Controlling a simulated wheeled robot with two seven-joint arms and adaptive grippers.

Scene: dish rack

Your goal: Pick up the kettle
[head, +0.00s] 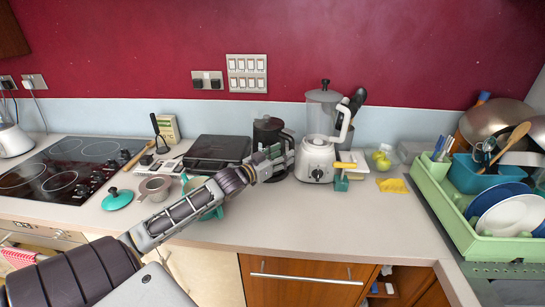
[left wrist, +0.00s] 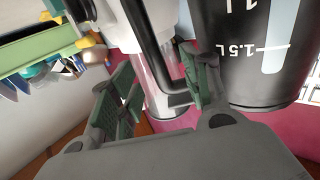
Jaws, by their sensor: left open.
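The kettle is black and stands upright on the counter in the head view (head: 268,130), left of the blender. Its black handle (head: 288,138) is on the right side. My left gripper (head: 280,157) is at the kettle's front right, partly covering its lower part. In the left wrist view the kettle body (left wrist: 255,60), marked 1.5L, fills the right side. The black handle (left wrist: 150,62) shows between the two open green fingers of my left gripper (left wrist: 160,92). One finger is by the gap between handle and body. I cannot tell whether they touch. My right gripper is out of view.
A white blender (head: 318,158) stands close to the right of the kettle. A black flat appliance (head: 217,150) is to its left. A teal-rimmed pan (head: 196,186) is behind my forearm. A green dish rack (head: 455,215) is at the right.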

